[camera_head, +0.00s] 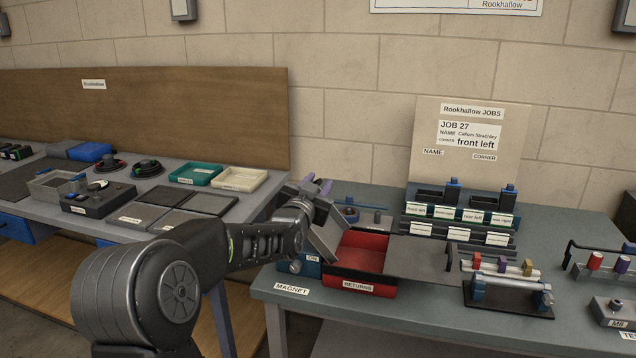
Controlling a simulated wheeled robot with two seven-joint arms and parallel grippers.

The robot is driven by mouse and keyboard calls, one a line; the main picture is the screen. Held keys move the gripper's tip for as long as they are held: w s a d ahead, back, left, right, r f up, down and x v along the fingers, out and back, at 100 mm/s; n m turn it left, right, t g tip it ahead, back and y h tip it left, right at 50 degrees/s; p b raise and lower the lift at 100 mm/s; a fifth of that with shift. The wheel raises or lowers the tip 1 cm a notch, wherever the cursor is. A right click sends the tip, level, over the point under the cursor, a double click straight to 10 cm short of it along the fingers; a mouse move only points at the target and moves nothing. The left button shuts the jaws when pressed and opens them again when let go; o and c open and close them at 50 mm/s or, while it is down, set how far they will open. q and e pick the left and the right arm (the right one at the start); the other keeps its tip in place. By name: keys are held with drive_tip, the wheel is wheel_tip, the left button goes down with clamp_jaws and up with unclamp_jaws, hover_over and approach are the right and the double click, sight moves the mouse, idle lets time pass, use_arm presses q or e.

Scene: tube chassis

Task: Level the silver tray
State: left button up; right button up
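I cannot tell for certain which thing is the silver tray. A small grey open box (52,188) stands on the left bench. A flat dark grey plate (432,258) lies on the right bench, beside the red returns bin (362,252). My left gripper (317,187) is above the back left part of the right bench, behind the red bin, with purple fingertips. Its hand and wrist hide part of the bench, and I cannot see whether anything is between the fingers. My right gripper is not in view.
Dark square pads (182,219), a teal tray (195,174) and a cream tray (239,179) lie on the left bench. A job board (468,145) stands behind labelled racks (460,212). A rack with coloured knobs (510,285) stands at the right bench's front.

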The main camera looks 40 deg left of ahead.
use_arm(q)
clamp_jaws()
drive_tip(key=shift+f, duration=0.1)
idle(0.3)
